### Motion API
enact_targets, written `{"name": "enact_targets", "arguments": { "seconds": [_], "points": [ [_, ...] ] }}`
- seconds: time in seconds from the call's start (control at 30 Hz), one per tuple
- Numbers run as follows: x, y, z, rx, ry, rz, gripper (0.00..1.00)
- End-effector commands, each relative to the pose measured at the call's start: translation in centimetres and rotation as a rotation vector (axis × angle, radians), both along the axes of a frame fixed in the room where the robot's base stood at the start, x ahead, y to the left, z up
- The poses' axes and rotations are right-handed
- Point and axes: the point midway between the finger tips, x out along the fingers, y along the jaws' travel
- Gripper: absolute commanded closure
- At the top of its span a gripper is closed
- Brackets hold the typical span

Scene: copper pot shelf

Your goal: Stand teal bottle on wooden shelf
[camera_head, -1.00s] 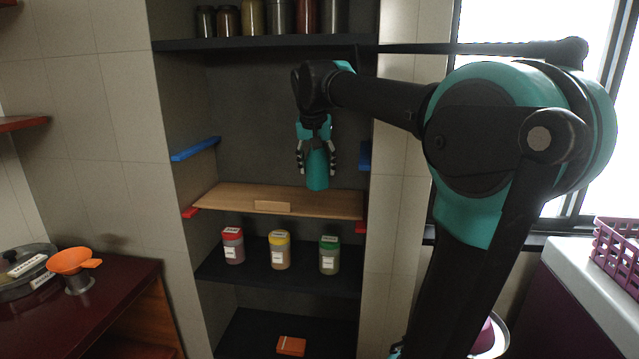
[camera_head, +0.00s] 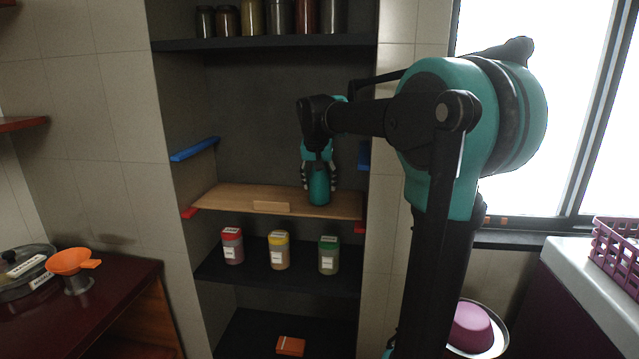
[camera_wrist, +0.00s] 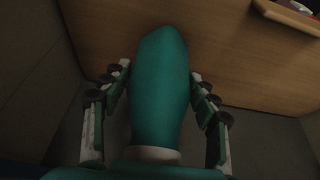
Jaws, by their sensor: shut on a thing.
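The teal bottle (camera_head: 319,188) hangs upright in my gripper (camera_head: 319,172), over the right half of the wooden shelf (camera_head: 230,198). Its bottom end is at or just above the board; I cannot tell whether it touches. My gripper is shut on the bottle's upper part, pointing down from above. In the wrist view the bottle (camera_wrist: 158,85) lies between the two fingers, with the wooden board (camera_wrist: 100,25) beyond its far end. The bottle's top is hidden by my gripper in the head view.
Blue brackets (camera_head: 195,149) stick out above the board and red ones (camera_head: 190,213) support it. Jars with red (camera_head: 232,245), yellow (camera_head: 279,250) and green (camera_head: 328,255) lids stand on the dark shelf below. More jars (camera_head: 280,18) stand above. The board's left half is clear.

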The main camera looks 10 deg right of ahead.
Motion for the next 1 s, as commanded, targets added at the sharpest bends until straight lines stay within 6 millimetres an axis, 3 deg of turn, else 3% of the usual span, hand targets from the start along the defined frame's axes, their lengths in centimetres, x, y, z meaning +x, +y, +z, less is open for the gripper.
{"name": "enact_targets", "arguments": {
  "seconds": [0.27,0.3,0.43,0.77,1.0],
  "points": [
    [0.0,0.0,-0.3,0.000,0.000,0.000,0.71],
    [0.0,0.0,-0.2,0.000,0.000,0.000,0.35],
    [0.0,0.0,-0.2,0.000,0.000,0.000,0.20],
    [0.0,0.0,-0.1,0.000,0.000,0.000,0.20],
    [-1.1,0.3,2.5,0.000,0.000,0.001,0.20]
  ]
}}
